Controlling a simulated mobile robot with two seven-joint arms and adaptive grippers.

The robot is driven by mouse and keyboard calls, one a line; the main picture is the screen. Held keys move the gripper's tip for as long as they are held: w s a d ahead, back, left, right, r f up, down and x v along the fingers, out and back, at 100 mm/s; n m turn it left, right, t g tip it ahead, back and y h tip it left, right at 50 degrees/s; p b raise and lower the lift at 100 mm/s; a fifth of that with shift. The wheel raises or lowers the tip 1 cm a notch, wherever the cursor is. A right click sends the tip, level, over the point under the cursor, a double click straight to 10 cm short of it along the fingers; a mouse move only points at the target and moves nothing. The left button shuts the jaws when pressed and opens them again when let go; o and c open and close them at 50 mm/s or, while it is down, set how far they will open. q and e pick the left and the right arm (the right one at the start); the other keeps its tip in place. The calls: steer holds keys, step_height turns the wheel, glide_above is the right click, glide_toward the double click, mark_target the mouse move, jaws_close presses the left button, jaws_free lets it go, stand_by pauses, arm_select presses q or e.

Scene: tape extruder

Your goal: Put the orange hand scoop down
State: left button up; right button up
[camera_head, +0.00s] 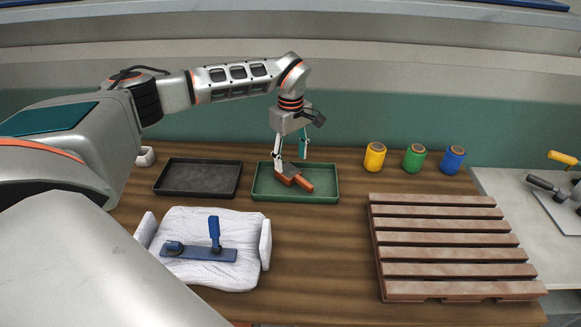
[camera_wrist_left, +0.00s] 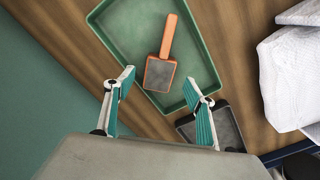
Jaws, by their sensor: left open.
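The orange hand scoop (camera_head: 293,178) lies in the green tray (camera_head: 325,196), with its handle toward the right in the head view. In the left wrist view the scoop (camera_wrist_left: 161,68) rests on the tray floor, its grey pan nearest the gripper. My left gripper (camera_head: 290,156) is above the tray and scoop. In the left wrist view my left gripper (camera_wrist_left: 158,92) has its teal fingers spread wide, with nothing held between them. The scoop looks apart from both fingers. My right gripper is not in view.
A black tray (camera_head: 197,193) stands left of the green tray. A white padded bundle (camera_head: 226,275) with a blue tool (camera_head: 205,251) on it is in front. A wooden pallet (camera_head: 449,240) is at right.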

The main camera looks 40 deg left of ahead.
mark_target(291, 172)
arm_select(q)
step_height(291, 172, up, 7)
stand_by(0.3)
steer(key=shift+s+f, duration=0.1)
stand_by(0.4)
